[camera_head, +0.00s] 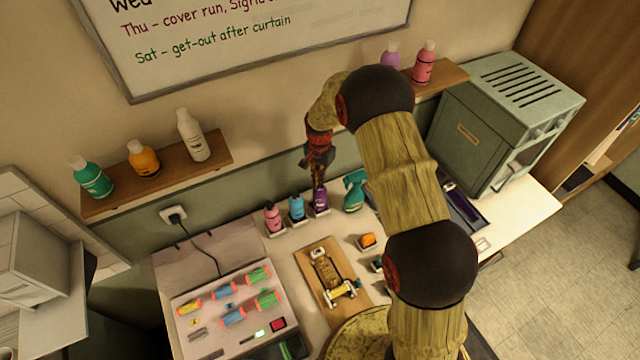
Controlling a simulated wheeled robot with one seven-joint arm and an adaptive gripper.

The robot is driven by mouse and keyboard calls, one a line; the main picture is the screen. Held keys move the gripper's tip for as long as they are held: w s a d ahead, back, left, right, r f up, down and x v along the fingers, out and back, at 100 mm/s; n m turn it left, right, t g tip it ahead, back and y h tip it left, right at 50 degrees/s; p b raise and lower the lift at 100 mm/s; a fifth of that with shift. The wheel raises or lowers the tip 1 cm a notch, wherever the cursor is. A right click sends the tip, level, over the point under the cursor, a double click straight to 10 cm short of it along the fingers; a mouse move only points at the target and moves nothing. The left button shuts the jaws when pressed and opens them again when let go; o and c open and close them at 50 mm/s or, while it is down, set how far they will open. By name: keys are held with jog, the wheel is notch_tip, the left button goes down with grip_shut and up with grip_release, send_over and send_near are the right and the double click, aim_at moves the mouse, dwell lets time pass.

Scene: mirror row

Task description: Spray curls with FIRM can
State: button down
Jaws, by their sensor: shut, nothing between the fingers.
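My gripper (318,172) is shut and empty. It points down just above a purple can (320,202), and I cannot tell whether it touches the top. The purple can stands in a small white holder, in a row with a blue can (296,208) and a pink can (273,219). No label on these cans is readable, so I cannot tell which is FIRM. Several coloured rollers, such as a blue one (223,291) and a green one (268,299), lie on a pale panel (190,325) at the lower left.
A green spray bottle (354,192) stands right of the cans. A wooden board (312,291) with a gold device lies in front. A left shelf (110,203) holds several bottles; a grey cabinet (500,120) stands right. My arm hides part of the counter.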

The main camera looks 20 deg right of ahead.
jog(key=shift+r+p, duration=1.45)
jog(key=shift+r, duration=2.1)
jog(key=shift+s+f, duration=0.1)
jog(key=shift+f, duration=0.05)
